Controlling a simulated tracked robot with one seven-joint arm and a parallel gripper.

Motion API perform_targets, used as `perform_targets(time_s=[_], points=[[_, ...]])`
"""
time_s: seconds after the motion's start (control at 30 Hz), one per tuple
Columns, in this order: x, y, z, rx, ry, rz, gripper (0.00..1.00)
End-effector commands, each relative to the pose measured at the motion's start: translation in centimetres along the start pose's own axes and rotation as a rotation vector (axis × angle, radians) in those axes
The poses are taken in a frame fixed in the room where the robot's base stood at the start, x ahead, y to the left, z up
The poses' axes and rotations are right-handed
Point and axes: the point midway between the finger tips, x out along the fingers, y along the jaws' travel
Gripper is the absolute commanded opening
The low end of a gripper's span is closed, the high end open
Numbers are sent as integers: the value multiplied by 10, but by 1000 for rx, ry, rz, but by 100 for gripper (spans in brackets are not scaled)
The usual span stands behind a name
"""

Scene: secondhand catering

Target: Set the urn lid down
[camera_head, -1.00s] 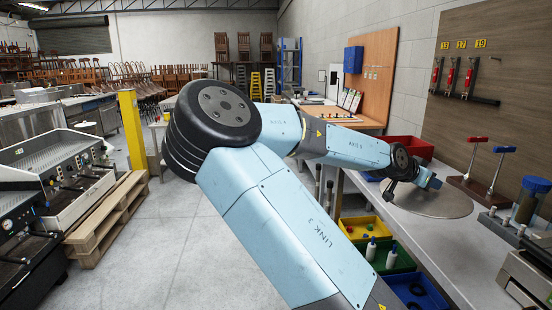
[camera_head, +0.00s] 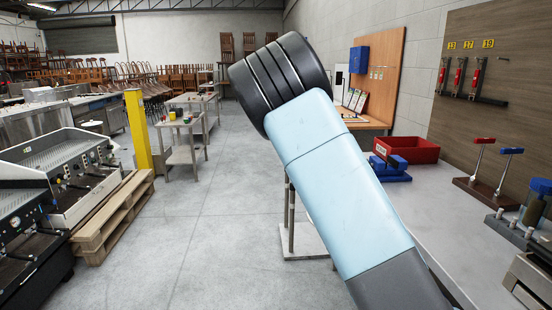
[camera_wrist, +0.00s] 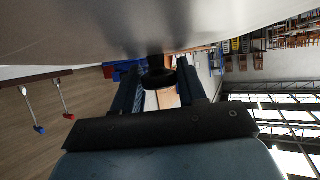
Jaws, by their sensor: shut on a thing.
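The urn lid (camera_wrist: 95,32) is a broad, brushed metal disc filling the top of the wrist view. Its dark round knob (camera_wrist: 158,78) is between the fingers of my gripper (camera_wrist: 160,95). My gripper is shut on the knob. In the head view neither the lid nor my gripper shows; my own arm covers the middle. The wrist view does not show what, if anything, is under the lid.
The workbench (camera_head: 440,215) runs along the right, its visible top largely clear. A red bin (camera_head: 415,150), a blue fixture (camera_head: 392,172) and a lever stand (camera_head: 480,190) stand on it. Espresso machines (camera_head: 75,180) rest on a pallet (camera_head: 115,215) at left.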

Motion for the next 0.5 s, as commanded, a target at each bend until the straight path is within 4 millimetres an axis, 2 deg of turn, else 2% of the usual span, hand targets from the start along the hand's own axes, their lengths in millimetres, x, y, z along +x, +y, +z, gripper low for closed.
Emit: perform_targets(time_s=[0.27, 0.5], points=[[10, -21, 10, -30, 1, -63, 0], [10, -20, 10, -31, 1, -60, 0]])
